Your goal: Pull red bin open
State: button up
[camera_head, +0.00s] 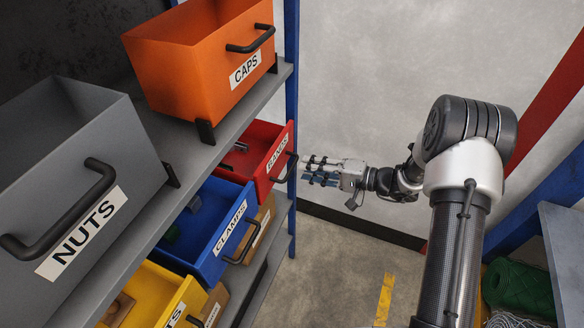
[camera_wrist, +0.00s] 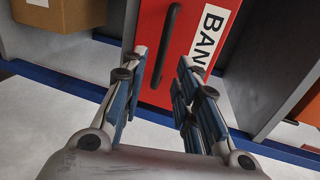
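The red bin (camera_head: 262,150) labelled BANDS sits on the shelf under the orange bin, with part of its inside showing. Its black bar handle (camera_head: 284,168) is on the front face. My gripper (camera_head: 308,171) is right in front of that handle, with its fingers pointing at it. In the wrist view the red front (camera_wrist: 184,62) fills the top middle. There the handle (camera_wrist: 168,38) runs nearly upright, its lower end lying between the fingertips of my gripper (camera_wrist: 162,62). The fingers are apart. I cannot tell whether they touch the handle.
The blue CLAMPS bin (camera_head: 210,235) sticks out below the red bin, with the yellow bin (camera_head: 160,297) in front of it. The orange CAPS bin (camera_head: 190,65) and grey NUTS bin (camera_head: 75,170) are above. A blue post (camera_head: 291,110) stands beside the red bin.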

aim_at(292, 165)
jog(key=x, duration=0.6)
jog(key=shift+a+b, duration=0.1)
jog(key=shift+b, duration=0.2)
jog(key=shift+c, duration=0.3)
grip_shut()
